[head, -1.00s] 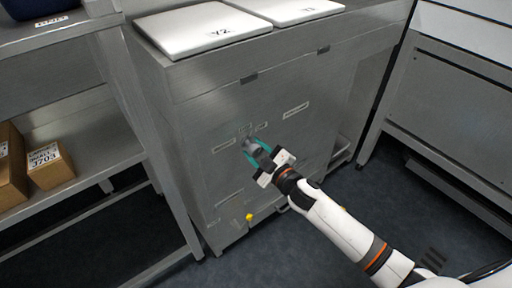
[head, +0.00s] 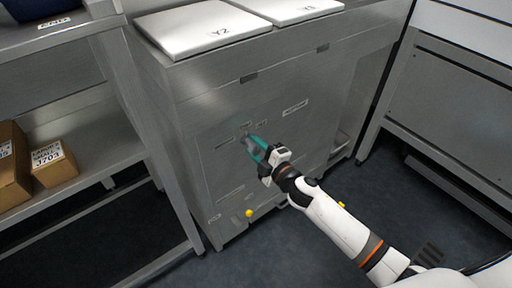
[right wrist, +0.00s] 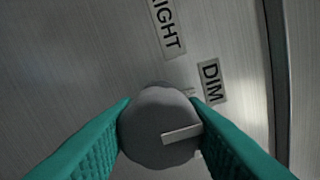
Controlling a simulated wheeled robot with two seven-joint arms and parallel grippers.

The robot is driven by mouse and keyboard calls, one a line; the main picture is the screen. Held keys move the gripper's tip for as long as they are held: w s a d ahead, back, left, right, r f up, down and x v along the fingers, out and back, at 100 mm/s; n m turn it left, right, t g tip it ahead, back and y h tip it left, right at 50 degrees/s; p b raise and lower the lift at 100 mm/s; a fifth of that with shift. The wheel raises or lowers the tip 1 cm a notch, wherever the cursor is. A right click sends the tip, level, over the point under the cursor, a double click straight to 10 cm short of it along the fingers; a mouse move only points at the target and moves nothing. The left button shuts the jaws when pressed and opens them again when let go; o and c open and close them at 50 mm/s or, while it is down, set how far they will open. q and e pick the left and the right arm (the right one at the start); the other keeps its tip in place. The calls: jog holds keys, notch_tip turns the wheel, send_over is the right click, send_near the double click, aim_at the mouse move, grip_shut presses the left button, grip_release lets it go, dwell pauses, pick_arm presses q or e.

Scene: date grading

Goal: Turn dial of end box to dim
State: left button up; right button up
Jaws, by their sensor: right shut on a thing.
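The round grey dial (right wrist: 152,150) sits on the metal front of the box (head: 190,110), with a light pointer bar on its face pointing right in the right wrist view. My right gripper (right wrist: 158,122) is shut on the dial, one teal finger on each side; it also shows in the head view (head: 253,148). A DIM label (right wrist: 211,81) lies above and right of the dial. A label reading "IGHT" (right wrist: 167,28), cut by the frame edge, is further up. The dial is mostly hidden by the fingers in the head view. My left gripper is not in view.
White lids marked Y2 (head: 203,27) and Y1 (head: 290,9) lie on top of the box. A yellow knob (head: 249,213) is low on its front. A shelf rack with cardboard boxes (head: 54,165) stands left, and a metal bench (head: 450,105) right. Dark floor is clear in front.

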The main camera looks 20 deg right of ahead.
dwell(0.3)
jog(key=o, duration=1)
jog(key=shift+s, duration=0.1)
jog(key=shift+s+d, duration=0.15)
jog(key=shift+s, duration=0.15)
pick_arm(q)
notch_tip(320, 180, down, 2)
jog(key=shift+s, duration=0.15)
pick_arm(e)
jog(key=v, duration=1.1)
jog(key=shift+s, duration=0.1)
